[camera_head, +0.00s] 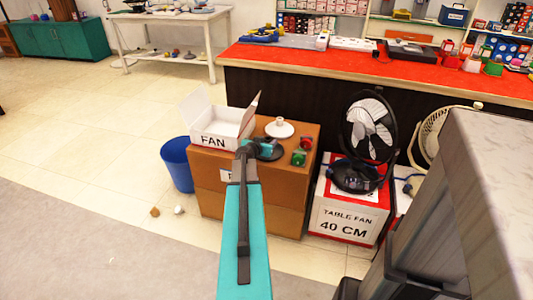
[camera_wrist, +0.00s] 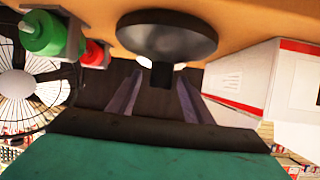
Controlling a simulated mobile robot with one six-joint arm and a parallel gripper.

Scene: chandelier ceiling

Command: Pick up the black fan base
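The black fan base (camera_wrist: 168,30), a round dark disc with a short stem (camera_wrist: 161,72), shows at the top middle of the wrist view. In the head view the black fan base (camera_head: 275,155) sits on the brown cardboard box (camera_head: 245,200), partly hidden by my gripper (camera_head: 262,148). In the wrist view my gripper (camera_wrist: 158,90) is open. Its two fingers stand apart on either side of the stem, with gaps visible between them and it. I see no contact with the base.
A white fan base (camera_head: 280,128), a red item (camera_head: 306,142) and a green item (camera_head: 299,158) share the box top. An open white FAN carton (camera_head: 215,137) stands left. A black fan (camera_head: 365,140) stands right; a blue bin (camera_head: 177,165) is left.

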